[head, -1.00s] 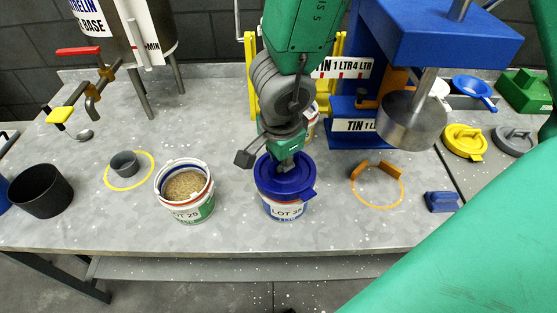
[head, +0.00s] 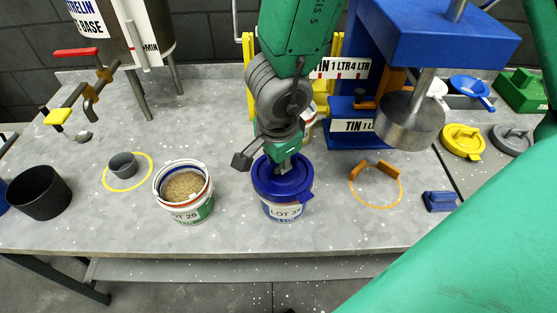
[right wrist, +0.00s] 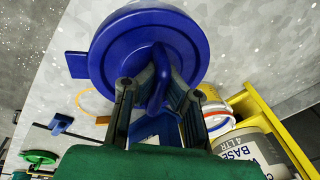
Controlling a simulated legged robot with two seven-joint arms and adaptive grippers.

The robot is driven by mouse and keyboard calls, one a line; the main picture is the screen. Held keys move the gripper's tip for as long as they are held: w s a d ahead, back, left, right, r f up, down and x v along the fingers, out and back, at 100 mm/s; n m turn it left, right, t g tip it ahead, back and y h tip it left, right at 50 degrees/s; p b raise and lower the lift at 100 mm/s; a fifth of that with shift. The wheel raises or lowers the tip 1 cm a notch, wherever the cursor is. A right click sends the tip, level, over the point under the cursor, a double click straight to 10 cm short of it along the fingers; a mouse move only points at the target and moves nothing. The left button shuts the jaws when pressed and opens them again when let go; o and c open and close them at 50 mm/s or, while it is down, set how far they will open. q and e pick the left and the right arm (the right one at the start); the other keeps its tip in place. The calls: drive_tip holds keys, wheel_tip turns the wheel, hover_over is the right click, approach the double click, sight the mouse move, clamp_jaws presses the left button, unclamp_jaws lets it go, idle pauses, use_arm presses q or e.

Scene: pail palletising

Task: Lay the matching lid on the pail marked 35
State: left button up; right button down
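The pail marked LOT 35 (head: 286,212) stands upright at the middle front of the bench. A blue lid (head: 268,188) with a rim tab covers its mouth, slightly left of centre, with a sliver of the pail showing at the right. I cannot tell whether the lid is seated or just above the rim. My right gripper (head: 284,166) points down at the lid. In the right wrist view the lid (right wrist: 115,50) fills the top, and its upright handle (right wrist: 159,78) is between the fingers, which look closed on it. My left gripper is not in view.
An open pail marked LOT 25 (head: 185,213) with grainy contents stands close on the left. A blue press (head: 440,40) rises behind right. Yellow (head: 463,140), grey (head: 510,139) and blue (head: 470,86) lids lie at the right. An orange ring mark (head: 376,206) is empty.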

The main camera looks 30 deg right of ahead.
drive_tip(key=shift+d, duration=0.15)
drive_tip(key=c, duration=1.1)
unclamp_jaws()
drive_tip(key=shift+r+p, duration=3.5)
drive_tip(key=shift+p, duration=0.3)
